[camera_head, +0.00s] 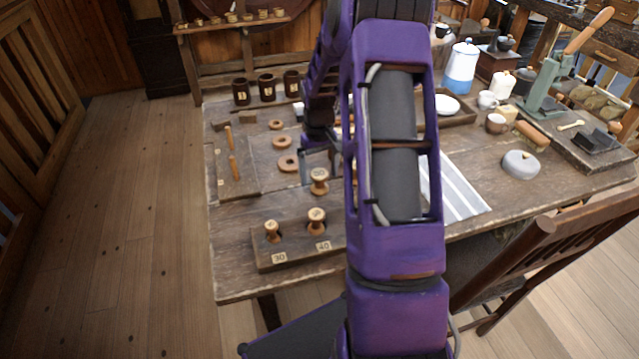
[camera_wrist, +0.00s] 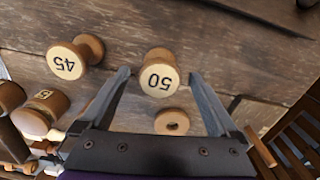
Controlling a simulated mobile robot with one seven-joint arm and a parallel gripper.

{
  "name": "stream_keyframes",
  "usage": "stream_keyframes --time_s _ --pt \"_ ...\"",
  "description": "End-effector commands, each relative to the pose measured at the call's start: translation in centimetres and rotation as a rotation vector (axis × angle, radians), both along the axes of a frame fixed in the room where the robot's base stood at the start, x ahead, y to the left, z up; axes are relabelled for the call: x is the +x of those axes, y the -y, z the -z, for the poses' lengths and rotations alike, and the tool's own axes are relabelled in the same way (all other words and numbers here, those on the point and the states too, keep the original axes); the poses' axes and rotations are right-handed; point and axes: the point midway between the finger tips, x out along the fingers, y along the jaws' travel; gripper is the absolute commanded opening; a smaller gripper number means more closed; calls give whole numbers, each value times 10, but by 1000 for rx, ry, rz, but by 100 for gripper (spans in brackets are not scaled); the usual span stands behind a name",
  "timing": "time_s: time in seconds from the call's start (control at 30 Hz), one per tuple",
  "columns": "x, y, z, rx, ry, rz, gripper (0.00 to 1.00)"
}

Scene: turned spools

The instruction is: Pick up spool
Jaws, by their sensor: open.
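A turned wooden spool marked 50 (camera_wrist: 159,73) appears between the two fingertips of my gripper (camera_wrist: 160,77) in the wrist view. My gripper is open, and I cannot tell whether either finger touches the spool. In the head view a spool (camera_head: 319,182) stands on the table just in front of my gripper (camera_head: 318,158); its label is small there. A second spool, marked 45 (camera_wrist: 75,57), is left of the left finger in the wrist view. Two more spools, one on the left (camera_head: 272,231) and one on the right (camera_head: 316,220), stand on a wooden block.
The block (camera_head: 295,257) carries tags 30 and 40; my arm hides its right part. Wooden rings (camera_head: 288,163) and a board with wooden-handled tools (camera_head: 235,180) lie left of my gripper. Dark jars (camera_head: 266,88) stand behind. A chair (camera_head: 560,235) is at the right front.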

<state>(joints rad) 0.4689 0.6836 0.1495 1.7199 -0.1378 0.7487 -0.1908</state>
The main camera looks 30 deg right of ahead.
Motion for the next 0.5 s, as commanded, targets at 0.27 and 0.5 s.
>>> stream_keyframes --time_s 0.27,0.5 --pt "0 0 8 0 0 1 96" --pt "0 0 8 -1 0 0 55"
